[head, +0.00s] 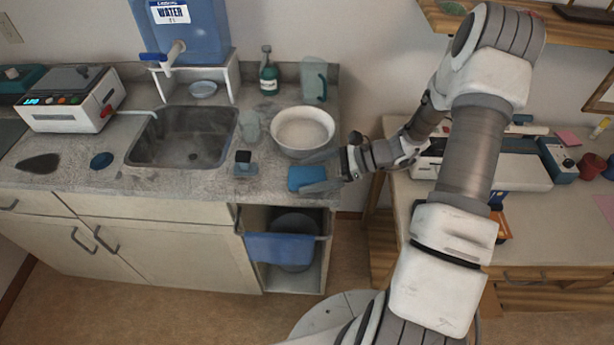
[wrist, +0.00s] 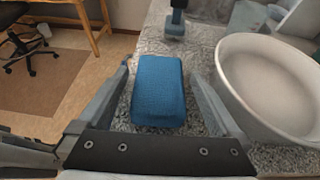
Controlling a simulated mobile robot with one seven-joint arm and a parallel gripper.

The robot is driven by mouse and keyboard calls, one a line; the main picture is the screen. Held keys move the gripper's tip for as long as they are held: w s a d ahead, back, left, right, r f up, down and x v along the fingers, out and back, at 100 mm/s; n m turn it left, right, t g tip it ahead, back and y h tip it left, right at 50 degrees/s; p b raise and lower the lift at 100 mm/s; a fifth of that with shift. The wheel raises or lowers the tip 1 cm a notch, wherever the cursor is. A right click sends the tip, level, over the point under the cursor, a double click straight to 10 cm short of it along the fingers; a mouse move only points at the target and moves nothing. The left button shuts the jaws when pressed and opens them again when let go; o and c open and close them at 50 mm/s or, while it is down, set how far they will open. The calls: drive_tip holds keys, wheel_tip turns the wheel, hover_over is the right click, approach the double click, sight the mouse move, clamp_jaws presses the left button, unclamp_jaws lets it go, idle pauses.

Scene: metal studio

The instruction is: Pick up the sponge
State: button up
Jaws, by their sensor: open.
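The sponge (head: 303,177) is a blue block lying on the speckled grey counter, near its front right corner. In the wrist view the sponge (wrist: 159,90) lies between the two fingers of my gripper (wrist: 164,82), lengthwise along them. My gripper (head: 322,172) is open, with a finger on each side of the sponge. A strip of counter shows between the sponge and the right finger. The left finger is close to the sponge's side; I cannot tell whether it touches. In the head view the fingers partly cover the sponge's edges.
A white bowl (head: 303,131) stands just behind the sponge and, in the wrist view (wrist: 268,85), close to the right finger. A small blue-and-dark object (head: 243,161) and a clear glass (head: 251,127) stand left. The sink (head: 184,138) is farther left. The counter ends just right of the sponge.

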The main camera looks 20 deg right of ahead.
drive_tip(key=shift+w+a+f, duration=0.15)
drive_tip(key=shift+a+f, duration=0.05)
drive_tip(key=shift+a, duration=0.3)
drive_tip(key=c, duration=1.2)
drive_tip(key=shift+c, duration=0.2)
drive_tip(key=shift+d+r, duration=0.1)
drive_tip(key=shift+r, duration=0.05)
